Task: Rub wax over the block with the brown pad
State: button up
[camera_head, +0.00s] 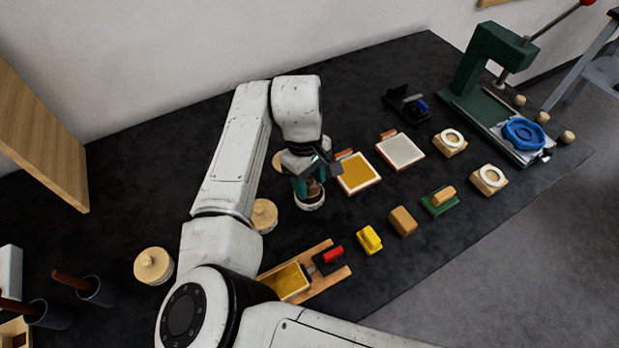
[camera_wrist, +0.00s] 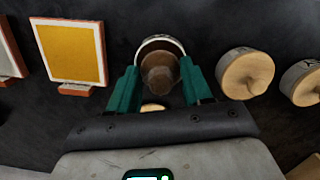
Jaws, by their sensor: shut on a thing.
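My gripper (camera_head: 308,184) points down near the middle of the table, its green fingers shut on the brown pad (camera_wrist: 160,76). The pad is inside or just over a round, pale-rimmed tin (camera_head: 311,205), which also shows in the wrist view (camera_wrist: 158,40); I cannot tell whether it touches the contents. Which piece is the block is not certain: a gold-faced square block (camera_head: 287,282) sits in a wooden holder (camera_head: 329,246) at the front, and a plain light-brown block (camera_head: 403,221) stands on the table to its right.
Orange-framed gold (camera_head: 357,172) and pale (camera_head: 400,150) panels lie right of the gripper. Round wooden-lidded tins (camera_head: 264,215) stand close by on the left. Yellow (camera_head: 369,240) and green-based (camera_head: 440,200) tools line the front. A green press (camera_head: 492,65) stands at the back right.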

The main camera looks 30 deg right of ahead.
aim_at(312, 181)
jog(key=shift+f, duration=0.45)
dwell(0.6)
jog(key=shift+f, duration=0.2)
dwell(2.1)
jog(key=shift+r+p, duration=0.1)
jog(key=shift+p, duration=0.25)
notch_tip(312, 181, up, 7)
jog(key=p, duration=0.7)
dwell(0.4)
